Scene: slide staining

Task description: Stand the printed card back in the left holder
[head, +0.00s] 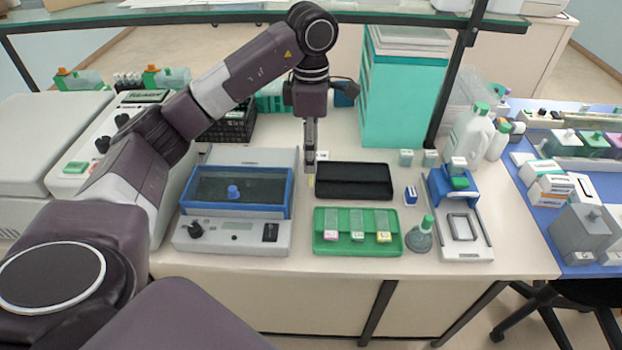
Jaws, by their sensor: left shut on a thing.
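My left gripper (310,166) points straight down over the bench, between the blue-framed bath and the black tray. It is shut on a thin, pale thing at its tips, seen nearly edge-on. This seems to be the printed card (311,183), but its print cannot be read. My right gripper is not in view.
The blue-framed bath (238,210) stands left of the gripper. The black tray (354,180) lies close on its right. A teal cabinet (402,95) rises behind.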

